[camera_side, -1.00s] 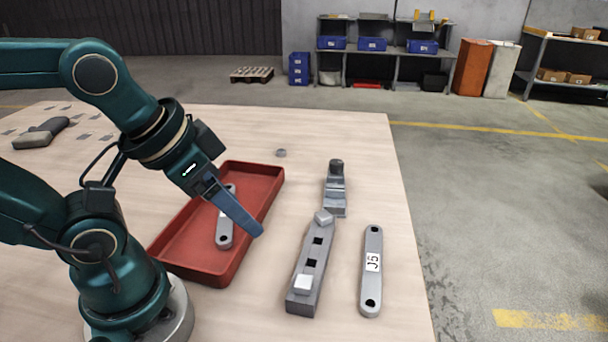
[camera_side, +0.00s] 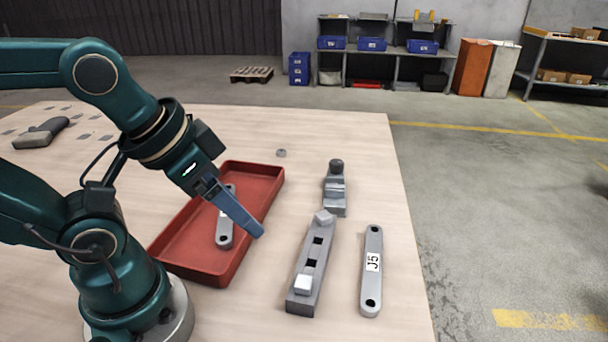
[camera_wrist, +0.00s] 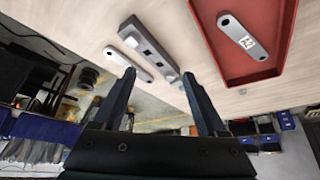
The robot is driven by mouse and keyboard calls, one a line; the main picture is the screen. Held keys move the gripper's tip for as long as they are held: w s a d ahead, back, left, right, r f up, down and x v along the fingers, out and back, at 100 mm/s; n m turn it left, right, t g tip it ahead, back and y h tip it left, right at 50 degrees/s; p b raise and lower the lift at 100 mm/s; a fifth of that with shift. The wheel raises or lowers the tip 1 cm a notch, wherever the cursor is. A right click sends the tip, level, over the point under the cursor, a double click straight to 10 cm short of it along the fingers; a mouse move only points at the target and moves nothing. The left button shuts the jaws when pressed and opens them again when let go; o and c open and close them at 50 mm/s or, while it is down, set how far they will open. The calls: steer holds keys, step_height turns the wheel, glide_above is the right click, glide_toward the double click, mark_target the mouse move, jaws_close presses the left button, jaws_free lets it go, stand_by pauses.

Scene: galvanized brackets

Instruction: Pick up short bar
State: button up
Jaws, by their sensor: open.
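A grey bar (camera_side: 224,232) with rounded ends lies in the red tray (camera_side: 172,262), partly hidden behind my gripper in the side view. It shows whole, with a white label, in the wrist view (camera_wrist: 234,28). Another grey bar (camera_side: 372,250), labelled J5, lies on the table at the right and looks longer; it also shows in the wrist view (camera_wrist: 121,57). My gripper (camera_side: 258,232) points down and right above the tray's right side. In the wrist view its two fingers (camera_wrist: 160,77) stand apart with nothing held between them.
A grey block (camera_side: 297,297) with square holes and raised pieces stands between the tray and the J5 bar. A stepped metal piece (camera_side: 335,196) with a dark knob is behind it. A small nut-like part (camera_side: 281,153) lies further back. The table's right edge is near the J5 bar.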

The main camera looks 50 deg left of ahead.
steer(key=w+a+r+n+y, duration=0.1)
steer(key=w+r+n, duration=0.45)
steer(key=w, duration=0.25)
steer(key=n+g+y, duration=0.1)
steer(key=n+y, duration=0.1)
steer(key=n, duration=0.2)
glide_above(374, 248)
steer(key=s, duration=0.1)
step_height(374, 248, down, 11)
steer(key=shift+m+g, duration=0.6)
steer(key=shift+m, duration=0.05)
steer(key=f, duration=0.1)
steer(key=d+f, duration=0.1)
steer(key=f, duration=0.3)
steer(key=shift+s+d+f, duration=0.2)
steer(key=shift+s+f, duration=0.05)
steer(key=shift+s, duration=0.15)
steer(key=shift+x, duration=2.3)
steer(key=shift+f, duration=0.2)
steer(key=shift+d, duration=0.1)
jaws_close()
